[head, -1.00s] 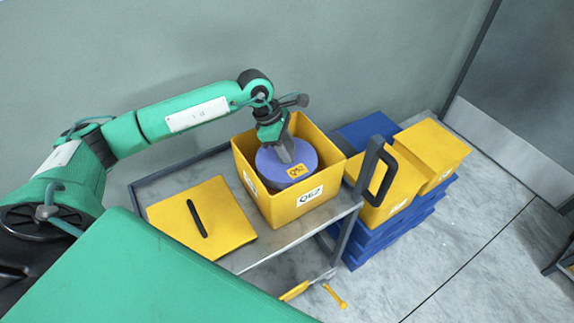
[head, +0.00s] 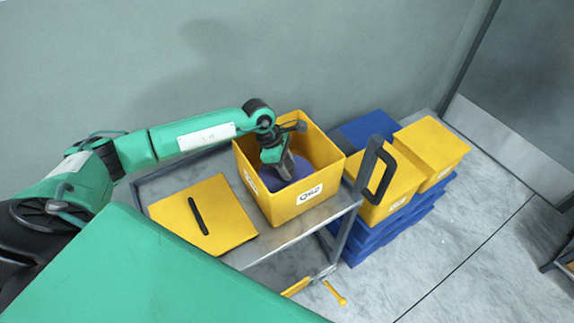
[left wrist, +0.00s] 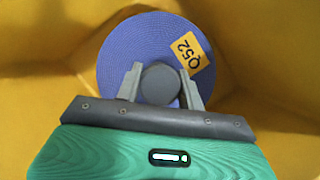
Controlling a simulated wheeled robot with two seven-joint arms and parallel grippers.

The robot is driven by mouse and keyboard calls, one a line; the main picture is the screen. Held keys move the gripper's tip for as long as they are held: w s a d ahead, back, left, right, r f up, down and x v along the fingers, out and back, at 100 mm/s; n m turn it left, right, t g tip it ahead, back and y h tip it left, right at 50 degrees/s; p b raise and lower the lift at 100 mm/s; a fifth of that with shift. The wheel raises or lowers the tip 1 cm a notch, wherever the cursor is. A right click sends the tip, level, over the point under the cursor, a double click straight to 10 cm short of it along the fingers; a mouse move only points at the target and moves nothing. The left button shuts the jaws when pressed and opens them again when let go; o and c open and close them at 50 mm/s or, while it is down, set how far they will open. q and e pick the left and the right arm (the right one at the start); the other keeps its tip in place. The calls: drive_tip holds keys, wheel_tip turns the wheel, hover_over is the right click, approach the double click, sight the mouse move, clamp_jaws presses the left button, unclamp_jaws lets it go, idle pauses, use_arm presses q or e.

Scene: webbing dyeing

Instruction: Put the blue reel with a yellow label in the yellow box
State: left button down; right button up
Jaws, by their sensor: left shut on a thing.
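The blue reel (head: 297,178) is down inside the yellow box (head: 311,205), which stands open on a grey cart. In the left wrist view the reel (left wrist: 120,60) shows from above, with a yellow label (left wrist: 188,54) reading Q52 and yellow box walls around it. My left gripper (head: 285,172) reaches into the box from above. Its fingers are shut on the dark hub (left wrist: 160,83) at the reel's centre. The reel's underside is hidden, so I cannot tell whether it touches the box floor. My right gripper is not in view.
A yellow lid (head: 203,217) with a black handle lies on the cart (head: 290,235) left of the box. The cart's black handle (head: 380,170) is at right. Yellow boxes (head: 432,150) sit on stacked blue crates (head: 395,232) beyond it.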

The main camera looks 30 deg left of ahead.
use_arm(q)
drive_tip(key=c, duration=0.9)
unclamp_jaws()
drive_tip(key=shift+f, duration=0.1)
drive_tip(key=shift+a+r, duration=0.1)
drive_tip(key=shift+r, duration=0.25)
drive_tip(key=v, duration=0.3)
drive_tip(key=shift+b, duration=0.35)
drive_tip(key=shift+b+v, duration=0.7)
drive_tip(key=shift+v, duration=3.6)
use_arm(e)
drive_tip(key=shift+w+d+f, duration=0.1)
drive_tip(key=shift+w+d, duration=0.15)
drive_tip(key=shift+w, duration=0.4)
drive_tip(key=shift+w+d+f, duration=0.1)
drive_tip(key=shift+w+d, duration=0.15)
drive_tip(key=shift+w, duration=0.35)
